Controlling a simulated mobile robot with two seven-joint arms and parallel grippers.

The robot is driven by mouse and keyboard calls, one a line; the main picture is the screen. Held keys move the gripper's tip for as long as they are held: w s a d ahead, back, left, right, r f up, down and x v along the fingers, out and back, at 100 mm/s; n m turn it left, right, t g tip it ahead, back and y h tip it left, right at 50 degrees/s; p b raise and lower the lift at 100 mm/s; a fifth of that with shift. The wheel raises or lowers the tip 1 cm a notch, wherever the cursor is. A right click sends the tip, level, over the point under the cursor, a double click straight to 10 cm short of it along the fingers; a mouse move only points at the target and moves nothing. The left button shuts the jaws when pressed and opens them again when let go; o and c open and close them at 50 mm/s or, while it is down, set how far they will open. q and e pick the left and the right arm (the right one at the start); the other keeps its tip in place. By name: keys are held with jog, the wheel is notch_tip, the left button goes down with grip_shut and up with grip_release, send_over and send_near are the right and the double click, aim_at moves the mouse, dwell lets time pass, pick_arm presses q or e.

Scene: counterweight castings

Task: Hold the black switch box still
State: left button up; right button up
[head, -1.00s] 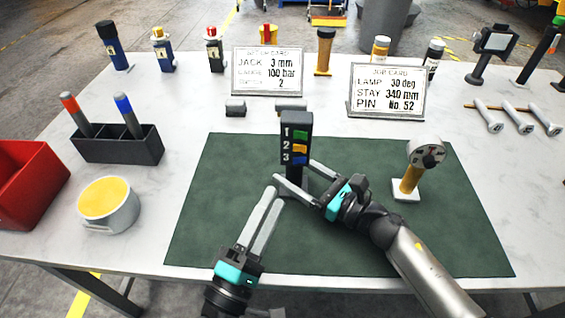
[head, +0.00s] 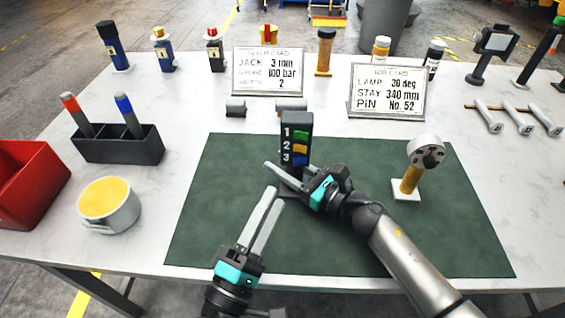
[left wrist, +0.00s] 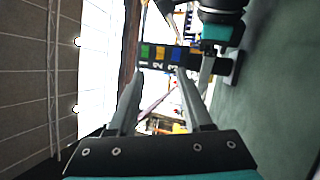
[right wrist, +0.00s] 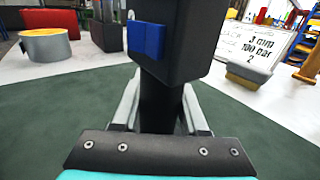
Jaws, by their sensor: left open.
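The black switch box (head: 296,140) stands upright on its post on the green mat (head: 230,185). Its front shows 1, 2, 3 beside green, orange and blue switches. My right gripper (head: 283,172) is low at the post, below the switches. In the right wrist view its fingers (right wrist: 160,110) lie on either side of the post (right wrist: 160,108); I cannot tell whether both press on it. My left gripper (head: 270,195) is open and empty, in front of the box and apart from it. The box also shows sideways in the left wrist view (left wrist: 165,55).
A lamp-like tool on a yellow handle (head: 412,178) stands right of my right arm. Two cards, a setup card (head: 268,72) and a job card (head: 388,90), stand behind the box. A yellow-topped pot (head: 108,205) and a black pen holder (head: 118,148) stand left. The mat's left part is clear.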

grip_shut()
dwell(0.3)
